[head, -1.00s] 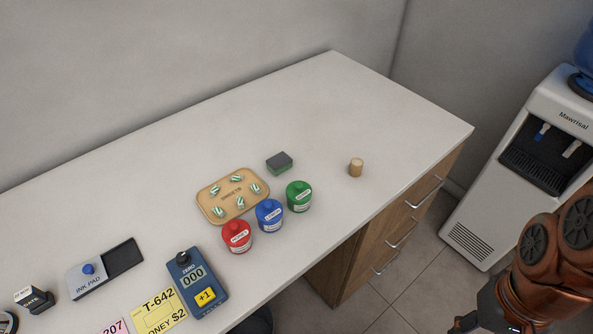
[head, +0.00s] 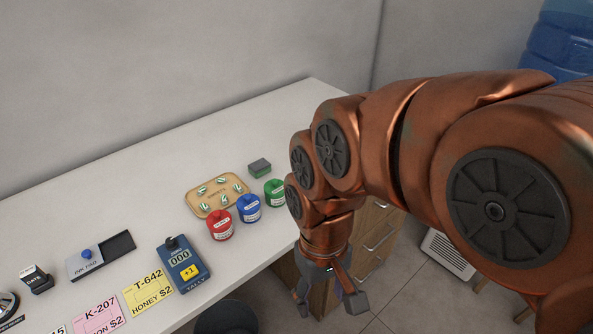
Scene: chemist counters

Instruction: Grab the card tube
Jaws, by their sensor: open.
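The card tube is not visible now. A small tan cylinder, likely the tube, stood upright near the counter's right end in the earlier head view, and my arm now covers that area. My gripper (head: 329,303) points down with its fingers spread and nothing between them. It appears in front of the wooden drawers, beyond the counter's front edge in the picture. How far it is from the tube cannot be told.
The counter (head: 285,112) carries a green jar (head: 275,194), a blue jar (head: 249,209), a red jar (head: 220,226), a tan tray (head: 214,211) with small striped pieces, and a tally counter (head: 184,266). A dark bin (head: 226,318) stands below. The counter's back is clear.

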